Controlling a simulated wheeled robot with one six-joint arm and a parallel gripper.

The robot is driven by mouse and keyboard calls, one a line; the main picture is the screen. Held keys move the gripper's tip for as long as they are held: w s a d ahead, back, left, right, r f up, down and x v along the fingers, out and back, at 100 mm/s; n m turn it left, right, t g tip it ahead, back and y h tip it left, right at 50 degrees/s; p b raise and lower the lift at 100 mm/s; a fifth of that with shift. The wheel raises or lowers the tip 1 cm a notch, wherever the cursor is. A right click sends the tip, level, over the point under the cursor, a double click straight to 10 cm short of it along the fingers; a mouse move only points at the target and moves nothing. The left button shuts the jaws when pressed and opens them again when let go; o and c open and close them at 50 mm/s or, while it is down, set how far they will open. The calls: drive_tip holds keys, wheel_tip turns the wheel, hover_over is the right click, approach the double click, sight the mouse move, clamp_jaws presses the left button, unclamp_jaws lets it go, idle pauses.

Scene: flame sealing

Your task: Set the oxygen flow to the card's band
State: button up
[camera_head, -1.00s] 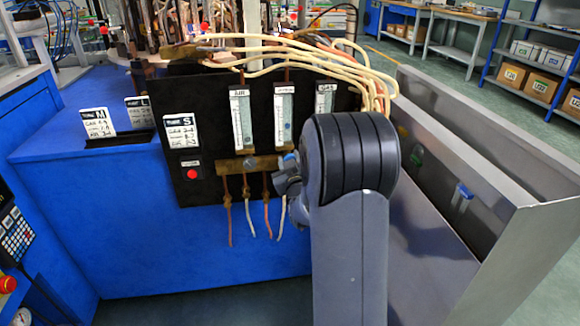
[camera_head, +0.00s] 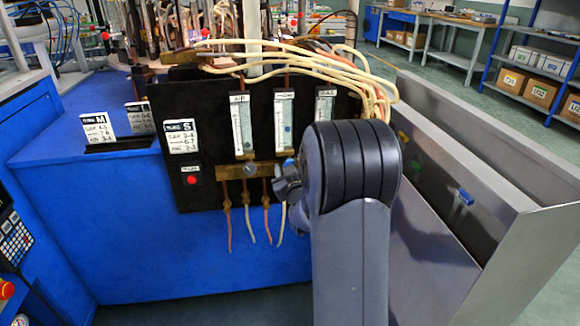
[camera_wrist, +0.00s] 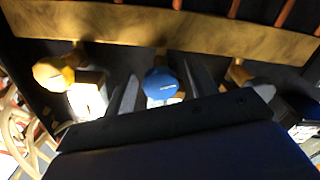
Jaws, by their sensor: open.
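The black gas panel (camera_head: 220,195) carries tubes labelled AIR (camera_head: 242,130), a middle one (camera_head: 284,125) whose label is blurred, and GAS (camera_head: 325,105). The S card (camera_head: 181,138) is on the panel's left; its figures are too small to read surely. In the wrist view the blue knob (camera_wrist: 163,85) sits below a brass bar (camera_wrist: 170,28), between the fingers of my open gripper (camera_wrist: 163,79). I cannot tell whether they touch it. In the head view my arm partly hides my gripper (camera_head: 290,187).
A red button (camera_head: 192,180) is below the S card. The M card (camera_head: 97,124) and another card (camera_head: 140,117) stand in a slot at the left. Pale hoses (camera_head: 310,55) arch over the panel. A metal bin (camera_head: 500,185) is close on the right.

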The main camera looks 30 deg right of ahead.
drive_tip(key=shift+s, duration=0.1)
drive_tip(key=v, duration=1)
drive_tip(key=shift+s+p, duration=0.3)
drive_tip(key=shift+p, duration=0.05)
